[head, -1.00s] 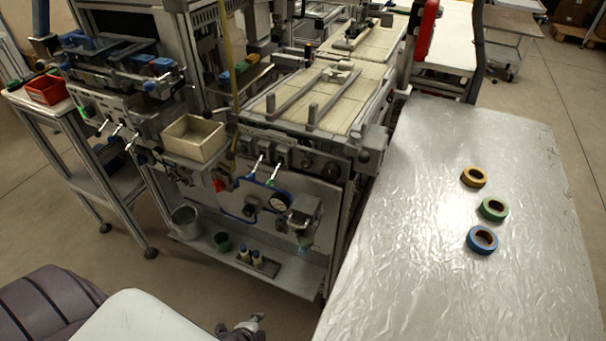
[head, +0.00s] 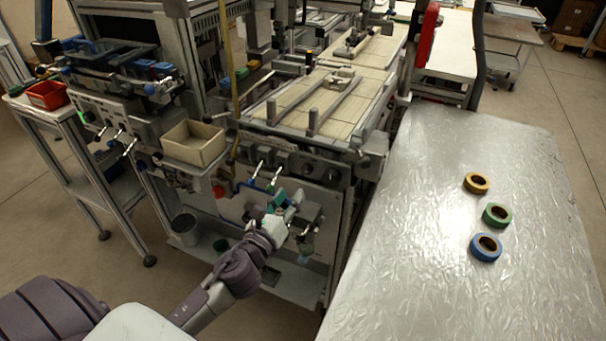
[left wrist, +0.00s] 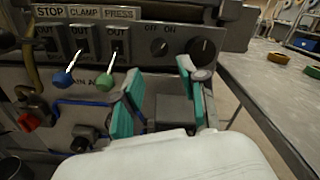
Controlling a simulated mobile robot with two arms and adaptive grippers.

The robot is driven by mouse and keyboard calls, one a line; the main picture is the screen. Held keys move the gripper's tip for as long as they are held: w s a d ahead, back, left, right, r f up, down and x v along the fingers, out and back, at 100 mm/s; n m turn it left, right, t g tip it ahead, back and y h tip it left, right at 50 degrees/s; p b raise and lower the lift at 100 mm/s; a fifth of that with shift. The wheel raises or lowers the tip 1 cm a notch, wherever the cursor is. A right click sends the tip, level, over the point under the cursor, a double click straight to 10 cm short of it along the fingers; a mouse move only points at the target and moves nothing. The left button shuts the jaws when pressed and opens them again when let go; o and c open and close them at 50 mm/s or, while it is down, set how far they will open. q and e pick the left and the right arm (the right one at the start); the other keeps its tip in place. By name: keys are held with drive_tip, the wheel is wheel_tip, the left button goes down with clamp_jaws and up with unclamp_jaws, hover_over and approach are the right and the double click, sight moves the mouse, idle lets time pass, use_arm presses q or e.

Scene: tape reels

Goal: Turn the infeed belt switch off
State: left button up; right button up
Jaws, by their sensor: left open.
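The machine's grey control panel (left wrist: 140,45) shows in the left wrist view. It bears lettering that reads STOP, CLAMP, PRESS and OFF/ON. A small dark knob (left wrist: 158,47) sits by the OFF/ON lettering, and a larger black round knob (left wrist: 203,50) sits to its right. I cannot read which one is the infeed belt switch or its setting. My left gripper (left wrist: 160,76) is open and empty, its teal fingers apart just below these knobs in the picture. In the head view my left gripper (head: 280,207) is in front of the machine's lower panel. My right gripper is out of view.
A blue-knobbed lever (left wrist: 64,79) and a green-knobbed lever (left wrist: 105,80) stick out left of my fingers. The table (head: 420,270) at right holds yellow, green and blue tape reels.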

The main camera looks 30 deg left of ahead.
sight(305, 174)
use_arm(q)
drive_tip(key=w, duration=0.8)
drive_tip(key=shift+w+a+p, duration=0.2)
drive_tip(key=shift+a+p, duration=0.05)
drive_tip(key=shift+p, duration=0.05)
clamp_jaws()
